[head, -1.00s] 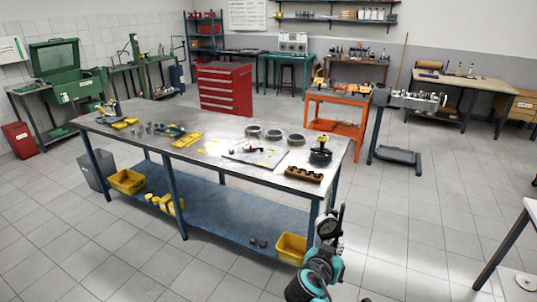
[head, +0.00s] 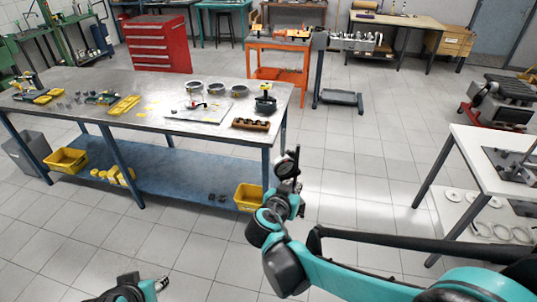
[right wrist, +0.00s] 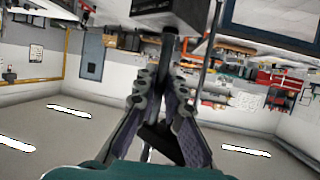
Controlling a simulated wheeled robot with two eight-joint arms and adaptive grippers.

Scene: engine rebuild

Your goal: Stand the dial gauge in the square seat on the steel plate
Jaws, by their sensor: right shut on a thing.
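The dial gauge (head: 284,168), with a round dial and dark parts, is held up in my right gripper (head: 291,186), over the floor at the bench's front right corner. In the right wrist view the fingers (right wrist: 163,100) are shut around its thin stem (right wrist: 168,52), with a dark block (right wrist: 172,12) at the stem's far end. A flat light-grey plate (head: 210,116), apparently the steel plate, lies on the metal bench, apart from the gauge. Its square seat is too small to make out.
The bench (head: 72,88) also carries several rings (head: 194,87), a dark round part with a yellow top (head: 265,103) and a brown holed block (head: 251,124). A white table (head: 480,145) stands at the right. Floor between is clear.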

